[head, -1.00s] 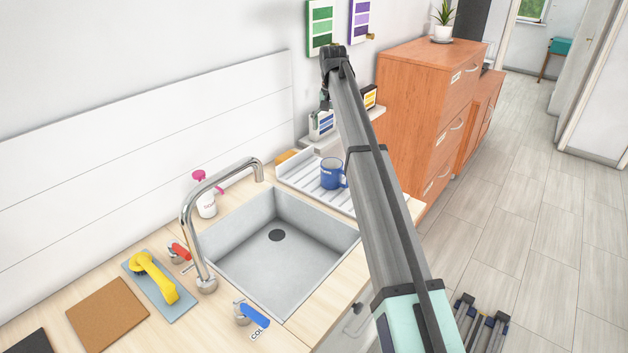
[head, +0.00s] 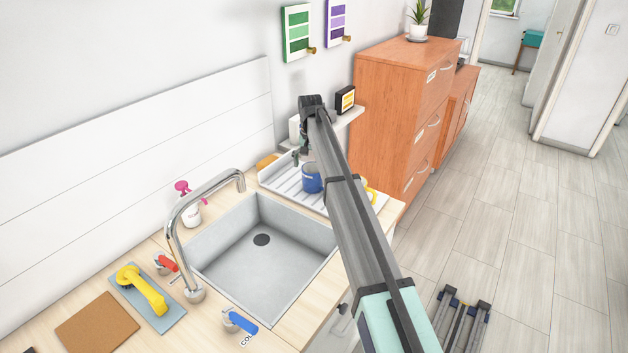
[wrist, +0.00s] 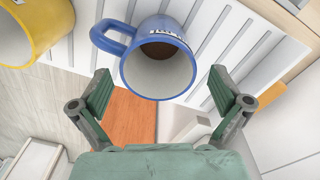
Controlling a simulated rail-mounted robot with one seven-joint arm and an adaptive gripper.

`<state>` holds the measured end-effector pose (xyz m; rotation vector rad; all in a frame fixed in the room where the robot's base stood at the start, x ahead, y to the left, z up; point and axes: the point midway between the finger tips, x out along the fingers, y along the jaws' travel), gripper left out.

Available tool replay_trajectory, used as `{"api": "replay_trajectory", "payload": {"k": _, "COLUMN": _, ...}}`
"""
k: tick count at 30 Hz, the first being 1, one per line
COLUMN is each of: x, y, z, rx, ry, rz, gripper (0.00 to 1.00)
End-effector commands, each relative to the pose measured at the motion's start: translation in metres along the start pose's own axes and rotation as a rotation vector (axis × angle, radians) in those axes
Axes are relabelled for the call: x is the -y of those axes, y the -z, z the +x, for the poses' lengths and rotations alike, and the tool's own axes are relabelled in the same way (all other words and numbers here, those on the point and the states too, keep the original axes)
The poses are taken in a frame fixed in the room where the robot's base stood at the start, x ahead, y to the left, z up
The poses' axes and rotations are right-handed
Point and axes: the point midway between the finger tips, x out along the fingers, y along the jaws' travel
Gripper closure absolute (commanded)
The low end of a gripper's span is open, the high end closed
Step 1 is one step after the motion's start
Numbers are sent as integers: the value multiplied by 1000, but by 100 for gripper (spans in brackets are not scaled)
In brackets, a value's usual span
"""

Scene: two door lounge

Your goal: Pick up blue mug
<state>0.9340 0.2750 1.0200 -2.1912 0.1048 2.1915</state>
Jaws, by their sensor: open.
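The blue mug (head: 311,180) stands on the white ribbed drying rack (head: 283,184) right of the sink, partly hidden behind my arm. In the wrist view the mug (wrist: 158,76) shows its open mouth, pale inside and brown bottom, with its handle at the upper left. My gripper (wrist: 161,90) is open, its two fingers apart below the mug's rim in that picture. Nothing is held between them. In the head view my gripper (head: 302,150) is small and dark, just above and behind the mug; whether it touches cannot be told.
A yellow mug (wrist: 36,28) is left of the blue mug; in the head view it is mostly behind my arm. The sink (head: 262,262) and its tall faucet (head: 176,225) are to the left. A small shelf (head: 350,116) and wooden cabinet (head: 395,95) stand beyond.

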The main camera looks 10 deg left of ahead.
Motion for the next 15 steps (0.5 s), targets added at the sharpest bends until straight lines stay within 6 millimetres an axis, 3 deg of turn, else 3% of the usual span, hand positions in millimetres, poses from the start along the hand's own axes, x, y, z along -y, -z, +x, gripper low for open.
{"api": "replay_trajectory", "payload": {"k": 10, "x": -2, "y": 1, "z": 39, "rx": 2, "ry": -1, "rz": 0, "gripper": 0}}
{"api": "replay_trajectory", "payload": {"k": 15, "x": -2, "y": 2, "z": 47, "rx": 0, "ry": 0, "rz": 0, "gripper": 0}}
